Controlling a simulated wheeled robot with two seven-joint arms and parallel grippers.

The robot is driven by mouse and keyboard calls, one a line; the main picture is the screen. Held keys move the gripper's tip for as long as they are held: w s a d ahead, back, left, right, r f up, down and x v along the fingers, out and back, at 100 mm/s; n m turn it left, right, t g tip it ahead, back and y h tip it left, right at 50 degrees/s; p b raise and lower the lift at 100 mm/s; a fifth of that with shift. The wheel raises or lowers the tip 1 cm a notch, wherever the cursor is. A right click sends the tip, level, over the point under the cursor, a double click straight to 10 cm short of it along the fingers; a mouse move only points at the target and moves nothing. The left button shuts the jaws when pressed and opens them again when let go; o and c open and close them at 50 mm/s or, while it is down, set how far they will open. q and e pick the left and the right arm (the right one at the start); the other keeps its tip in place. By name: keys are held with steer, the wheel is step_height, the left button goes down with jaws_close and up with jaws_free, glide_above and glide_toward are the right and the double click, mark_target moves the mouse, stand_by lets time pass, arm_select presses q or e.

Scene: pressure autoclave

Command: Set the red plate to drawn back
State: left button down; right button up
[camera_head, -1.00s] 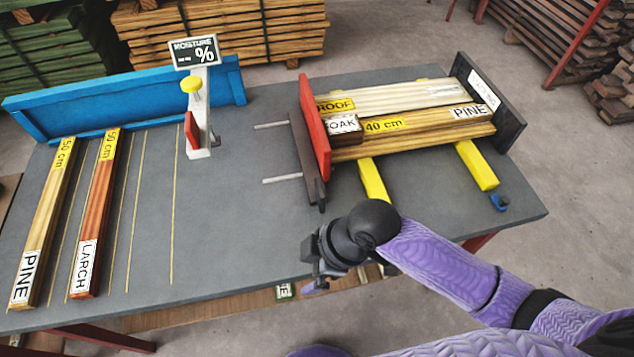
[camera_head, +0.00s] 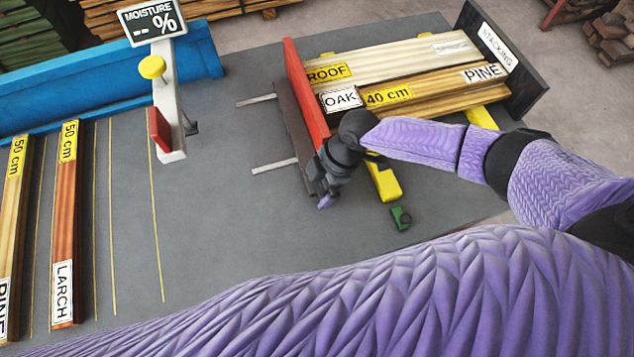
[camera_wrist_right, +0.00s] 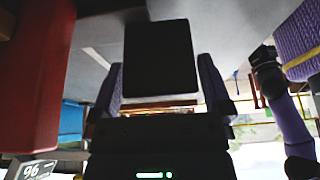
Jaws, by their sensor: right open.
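The red plate (camera_head: 306,92) stands upright on the grey table, against the left ends of the stacked boards, with a dark brown bar (camera_head: 296,130) along its left side. Two pale rods (camera_head: 258,99) lie to its left. The plate also shows large at the left of the right wrist view (camera_wrist_right: 38,85). My right gripper (camera_head: 322,190) is at the plate's near end, beside the bar. In the wrist view its two purple fingers stand apart, with a dark block between them; I cannot tell what this block is or whether they touch it. My left gripper is not in view.
Boards marked ROOF, OAK (camera_head: 341,99) and PINE lie between the plate and the black STACKING end wall (camera_head: 495,55). A yellow bar (camera_head: 385,183) and a green piece (camera_head: 400,218) are near my wrist.

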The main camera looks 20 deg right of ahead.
steer(key=shift+a+f, duration=0.1)
steer(key=shift+f, duration=0.25)
steer(key=shift+c, duration=0.3)
steer(key=c, duration=0.5)
jaws_close()
steer(key=shift+a, duration=0.4)
steer(key=a, duration=0.9)
steer(key=shift+s+a+b, duration=0.15)
steer(key=shift+b, duration=0.15)
steer(key=shift+a, duration=0.35)
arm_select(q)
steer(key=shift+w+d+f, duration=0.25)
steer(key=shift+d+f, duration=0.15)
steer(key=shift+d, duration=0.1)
arm_select(e)
steer(key=shift+a+r, duration=0.1)
